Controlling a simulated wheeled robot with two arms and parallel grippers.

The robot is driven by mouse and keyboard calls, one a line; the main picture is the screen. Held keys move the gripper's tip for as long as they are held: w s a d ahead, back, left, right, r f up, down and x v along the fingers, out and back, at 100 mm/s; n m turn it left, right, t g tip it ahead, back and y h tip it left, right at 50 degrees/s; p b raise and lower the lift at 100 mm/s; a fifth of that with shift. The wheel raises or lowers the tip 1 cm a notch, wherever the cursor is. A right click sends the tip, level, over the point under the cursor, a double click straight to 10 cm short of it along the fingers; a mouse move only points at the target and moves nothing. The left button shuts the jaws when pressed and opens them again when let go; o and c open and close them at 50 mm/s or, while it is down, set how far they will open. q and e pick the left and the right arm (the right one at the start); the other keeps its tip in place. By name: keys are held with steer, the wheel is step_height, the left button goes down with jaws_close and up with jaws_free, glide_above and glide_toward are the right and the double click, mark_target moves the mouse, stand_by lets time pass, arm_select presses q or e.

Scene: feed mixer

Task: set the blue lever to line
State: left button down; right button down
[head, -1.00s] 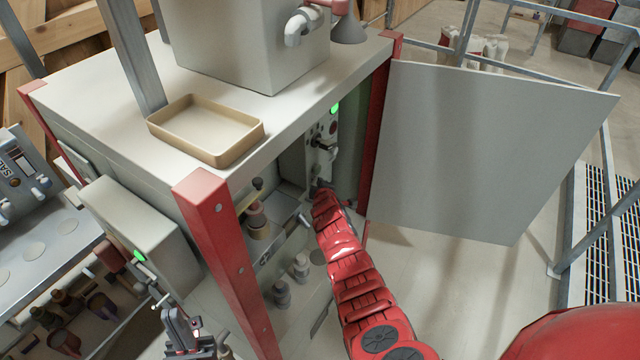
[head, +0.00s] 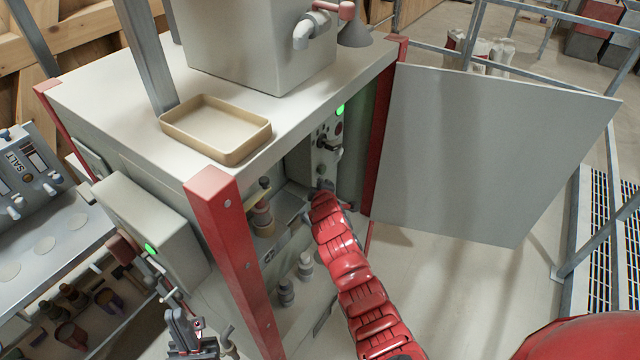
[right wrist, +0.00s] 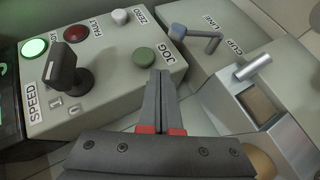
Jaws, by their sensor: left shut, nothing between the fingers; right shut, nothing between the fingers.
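The blue lever (right wrist: 194,34), grey-blue with a rounded end, sits on a grey panel at the top of the right wrist view. The LINE label (right wrist: 210,22) is just above it and the CIP label (right wrist: 237,47) to its right. The lever's arm lies roughly sideways in the picture, between a round end and its pivot. My right gripper (right wrist: 160,72) is shut and empty, tips below the lever and apart from it in the picture. In the head view the red right arm reaches into the cabinet. My left gripper (head: 180,314) is shut and empty at lower left, outside the cabinet.
A control box with a black SPEED knob (right wrist: 68,68), a green JOG button (right wrist: 145,57) and a red FAULT light (right wrist: 76,32) stands left of the fingers. A metal handle (right wrist: 252,67) is at right. The open cabinet door (head: 485,150) borders the right side.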

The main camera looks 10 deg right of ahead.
steer(key=v, duration=0.2)
steer(key=r+b+v, duration=0.1)
steer(key=v, duration=0.2)
steer(key=shift+s+d, duration=0.1)
steer(key=shift+d, duration=0.05)
stand_by(0.5)
